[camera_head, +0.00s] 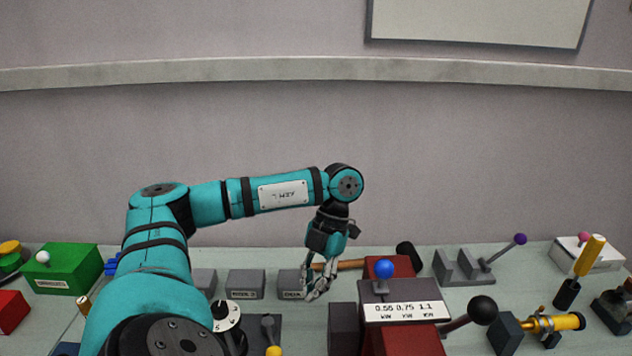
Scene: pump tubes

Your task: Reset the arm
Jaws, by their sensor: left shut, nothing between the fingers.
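My left arm (262,196), teal with black bands, comes in from the left and reaches over the bench. Its left gripper (314,294) points down and is shut and empty. It hangs in front of a grey labelled block (290,283) and beside the wooden handle of a hammer (348,265). Whether the fingers touch either one cannot be told. My right gripper does not show.
A red machine (390,335) with a blue knob (384,269) and a black ball lever (481,310) stands right of the gripper. A green box (62,270) is at the left.

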